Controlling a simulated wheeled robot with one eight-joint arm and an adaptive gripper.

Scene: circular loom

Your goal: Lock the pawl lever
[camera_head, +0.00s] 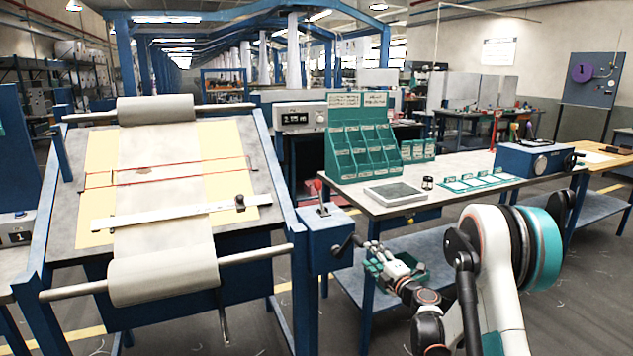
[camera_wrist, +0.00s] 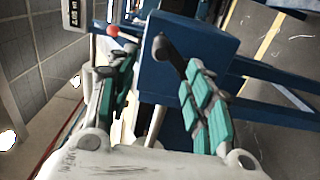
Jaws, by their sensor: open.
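A lever with a red knob (camera_head: 318,186) stands on top of a blue box (camera_head: 325,238) at the right side of the inspection frame. The knob also shows in the wrist view (camera_wrist: 112,31), at the upper left. A dark crank handle (camera_head: 349,244) sticks out from the box's right side; it also shows in the wrist view (camera_wrist: 163,48). No label tells me which of these is the pawl lever. My gripper (camera_head: 385,265), with teal finger pads, is open and empty just right of the crank. In the wrist view (camera_wrist: 160,95) the crank lies ahead, near the right finger.
The sloped frame (camera_head: 60,215) with a cloth roll (camera_head: 165,275) stands left of the box. A workbench (camera_head: 400,205) with a green bin rack (camera_head: 362,140) stands behind my arm. Its blue lower shelf (camera_head: 445,255) runs beneath. Floor shows between frame and bench.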

